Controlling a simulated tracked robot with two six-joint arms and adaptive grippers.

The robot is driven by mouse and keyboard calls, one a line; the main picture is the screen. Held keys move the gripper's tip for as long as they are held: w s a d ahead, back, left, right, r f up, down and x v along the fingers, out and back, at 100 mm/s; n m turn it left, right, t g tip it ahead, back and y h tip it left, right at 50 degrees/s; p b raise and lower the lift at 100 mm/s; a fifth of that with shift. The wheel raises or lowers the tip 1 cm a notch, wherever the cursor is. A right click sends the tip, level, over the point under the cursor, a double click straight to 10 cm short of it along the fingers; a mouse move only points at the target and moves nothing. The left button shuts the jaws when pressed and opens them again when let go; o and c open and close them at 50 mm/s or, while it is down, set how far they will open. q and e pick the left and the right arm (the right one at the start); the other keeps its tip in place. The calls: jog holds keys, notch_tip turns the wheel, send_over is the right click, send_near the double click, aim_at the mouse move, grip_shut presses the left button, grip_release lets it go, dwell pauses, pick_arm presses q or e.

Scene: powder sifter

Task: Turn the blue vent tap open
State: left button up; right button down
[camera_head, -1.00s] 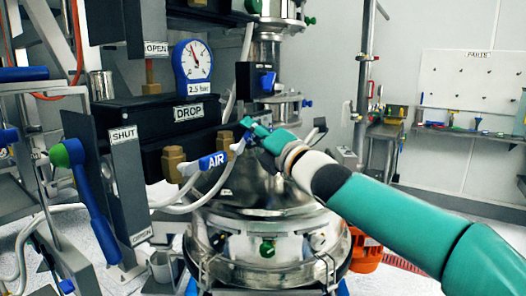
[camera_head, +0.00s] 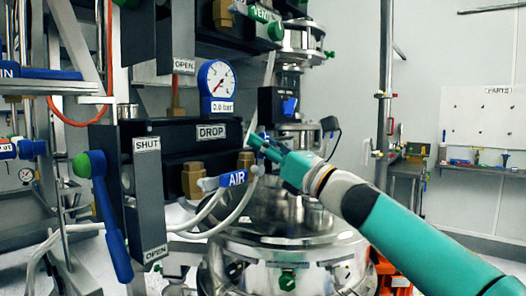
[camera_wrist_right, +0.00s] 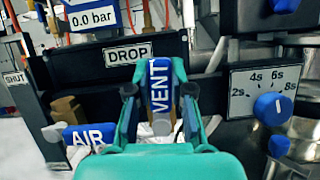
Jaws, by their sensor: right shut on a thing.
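The blue vent tap (camera_wrist_right: 158,85) is marked VENT in white letters that run up and down in the right wrist view. My right gripper (camera_wrist_right: 158,95) is shut on it, with one green finger on each side of the handle. In the head view my right gripper (camera_head: 262,143) reaches in from the right to the end of the DROP block, and its fingers mostly hide the tap. The pressure gauge (camera_head: 217,80) above reads 0.0 bar. My left gripper is not in view.
The blue AIR tap (camera_head: 236,180) sits close to the left of my right gripper. A lever with a green ball (camera_head: 103,210) stands at the left by the SHUT and OPEN plate. A blue timer knob (camera_wrist_right: 272,108) is at the right. The steel vessel (camera_head: 290,250) is below.

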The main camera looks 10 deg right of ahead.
jog(key=shift+a+f+n+g, duration=0.3)
jog(key=shift+f+n, duration=0.05)
jog(key=shift+n, duration=0.35)
jog(key=c, duration=1)
grip_release()
jog(key=shift+s+r, duration=0.15)
jog(key=shift+r, duration=0.05)
jog(key=shift+d, duration=0.1)
jog(key=v, duration=1.2)
jog(key=shift+f, duration=0.25)
